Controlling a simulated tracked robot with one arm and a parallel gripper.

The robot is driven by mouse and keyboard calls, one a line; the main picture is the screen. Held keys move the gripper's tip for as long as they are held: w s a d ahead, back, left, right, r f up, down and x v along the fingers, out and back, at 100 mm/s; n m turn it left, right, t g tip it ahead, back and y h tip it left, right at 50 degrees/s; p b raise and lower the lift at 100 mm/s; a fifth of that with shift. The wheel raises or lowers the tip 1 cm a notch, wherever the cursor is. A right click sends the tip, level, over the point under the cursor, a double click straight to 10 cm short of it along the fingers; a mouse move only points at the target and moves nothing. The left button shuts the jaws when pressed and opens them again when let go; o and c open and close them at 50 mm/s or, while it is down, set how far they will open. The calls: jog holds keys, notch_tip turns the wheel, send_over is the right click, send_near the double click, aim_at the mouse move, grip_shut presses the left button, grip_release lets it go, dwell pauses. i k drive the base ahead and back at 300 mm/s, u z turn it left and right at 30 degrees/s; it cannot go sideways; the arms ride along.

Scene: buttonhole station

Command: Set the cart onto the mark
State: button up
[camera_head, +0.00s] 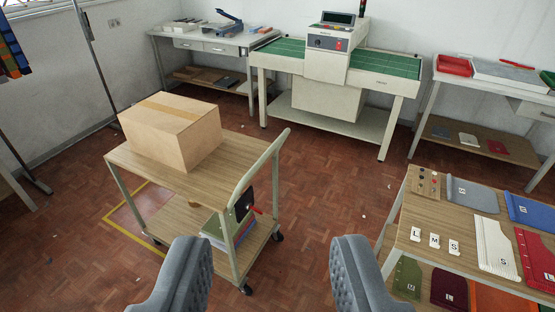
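The cart (215,183) is a two-shelf trolley with wooden shelves, a pale metal frame and casters, standing left of centre. Its curved handle (262,165) rises on the right side, towards me. A cardboard box (171,132) sits on the top shelf. The mark (128,222) is a yellow outline on the floor, showing at the cart's left and partly hidden under it. The cart stands over part of the mark; how much cannot be told. My gripper (268,275) is open and empty in the foreground, its fingers apart, nearer than the handle and not touching it.
A table with size cards and coloured pieces (463,220) stands close on the right. A green-topped machine bench (335,75) and a grey desk (207,42) line the back wall. A stand (95,50) is at the left. Brown floor (325,190) is clear between cart and right table.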

aim_at(216, 184)
jog(key=z, duration=0.4)
jog(key=i, duration=1.75)
jog(key=u, duration=0.7)
